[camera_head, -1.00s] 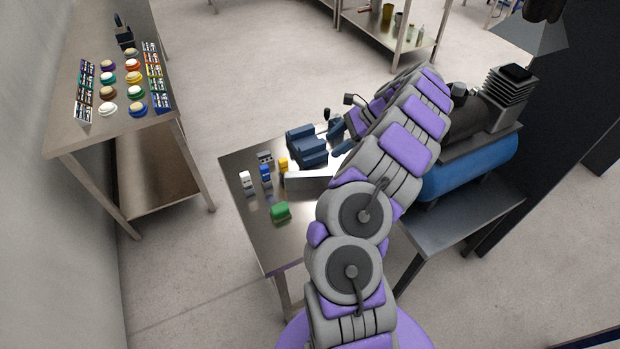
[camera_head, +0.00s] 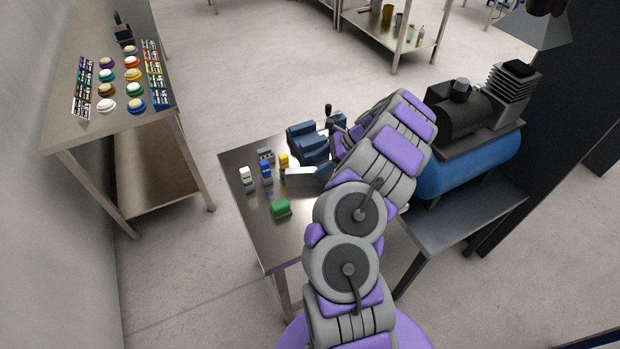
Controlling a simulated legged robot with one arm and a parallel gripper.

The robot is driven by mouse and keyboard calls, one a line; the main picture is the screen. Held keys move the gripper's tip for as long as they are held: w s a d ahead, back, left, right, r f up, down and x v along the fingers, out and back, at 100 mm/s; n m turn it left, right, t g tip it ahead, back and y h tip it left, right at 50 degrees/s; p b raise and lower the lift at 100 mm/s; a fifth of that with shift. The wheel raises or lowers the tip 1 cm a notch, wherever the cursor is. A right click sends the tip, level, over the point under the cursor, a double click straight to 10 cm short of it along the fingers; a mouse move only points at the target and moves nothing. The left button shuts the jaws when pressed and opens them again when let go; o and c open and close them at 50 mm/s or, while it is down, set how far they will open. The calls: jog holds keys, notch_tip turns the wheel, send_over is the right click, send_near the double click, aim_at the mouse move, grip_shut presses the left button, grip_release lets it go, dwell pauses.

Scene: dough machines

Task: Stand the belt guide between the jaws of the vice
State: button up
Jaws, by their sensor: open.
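The dark blue vice (camera_head: 308,145) stands on the metal table with its handle upright at the back. My gripper (camera_head: 338,143) is at the vice's right side, mostly hidden by my arm. It is open; its fingertips are hard to make out. The gap between the vice jaws is too small and too covered to see clearly. A pale flat piece (camera_head: 300,171) shows in front of the vice, partly behind my arm. I cannot tell for sure whether it is the belt guide.
Small white (camera_head: 246,179), blue (camera_head: 266,173), yellow (camera_head: 284,160) and grey (camera_head: 265,156) pieces stand on the table's left. A green block (camera_head: 281,208) lies nearer. The table (camera_head: 262,238) is clear at its front left. A blue compressor (camera_head: 468,165) stands to the right.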

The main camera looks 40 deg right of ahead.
aim_at(313, 169)
jog(key=shift+b+x, duration=0.95)
jog(key=shift+x, duration=1.8)
jog(key=shift+s+a, duration=0.1)
jog(key=shift+s, duration=0.1)
jog(key=shift+c, duration=0.2)
grip_shut()
